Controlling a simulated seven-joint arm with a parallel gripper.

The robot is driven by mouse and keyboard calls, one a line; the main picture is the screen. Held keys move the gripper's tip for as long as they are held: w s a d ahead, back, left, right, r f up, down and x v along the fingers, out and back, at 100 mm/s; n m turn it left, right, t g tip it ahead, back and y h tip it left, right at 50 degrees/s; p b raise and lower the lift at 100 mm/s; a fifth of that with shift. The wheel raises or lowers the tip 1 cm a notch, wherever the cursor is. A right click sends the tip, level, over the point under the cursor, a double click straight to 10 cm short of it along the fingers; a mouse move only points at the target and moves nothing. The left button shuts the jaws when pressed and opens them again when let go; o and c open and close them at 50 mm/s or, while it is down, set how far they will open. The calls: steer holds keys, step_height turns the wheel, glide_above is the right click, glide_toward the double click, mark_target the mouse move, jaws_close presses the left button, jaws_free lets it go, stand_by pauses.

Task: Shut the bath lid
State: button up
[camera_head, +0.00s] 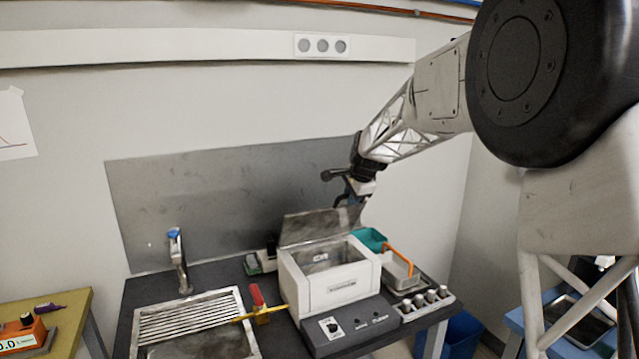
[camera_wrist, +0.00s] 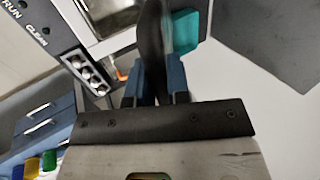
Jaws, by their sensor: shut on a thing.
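The bath is a white box (camera_head: 332,291) on the dark bench, with its metal basin open to view. Its grey lid (camera_head: 308,226) stands raised at the back edge of the box. My gripper (camera_head: 350,198) is at the upper right part of the lid. In the wrist view, the blue fingers of my gripper (camera_wrist: 158,78) are shut on the lid, which shows as a dark, nearly edge-on plate (camera_wrist: 151,35) between them. The exact contact is partly hidden by the fingers.
A teal tray (camera_head: 369,239) and a metal tray with an orange handle (camera_head: 400,262) stand right of the bath. A rack of several vials (camera_head: 427,302) is at the front right. A red-handled valve (camera_head: 257,297) and a sink (camera_head: 190,318) are at left.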

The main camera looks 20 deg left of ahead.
steer(key=shift+d, duration=0.1)
steer(key=shift+s+d+f, duration=0.85)
steer(key=shift+s+f, duration=0.1)
steer(key=shift+s+d+f, duration=0.1)
steer(key=shift+s+d+f, duration=0.8)
steer(key=shift+d+f, duration=0.05)
steer(key=shift+f, duration=0.4)
steer(key=shift+s+d+f, duration=0.35)
steer(key=shift+s+f, duration=0.05)
steer(key=shift+f, duration=0.2)
steer(key=shift+s+d+f, duration=0.35)
steer(key=shift+f, duration=0.25)
steer(key=shift+d+f, duration=0.1)
steer(key=shift+f, duration=0.05)
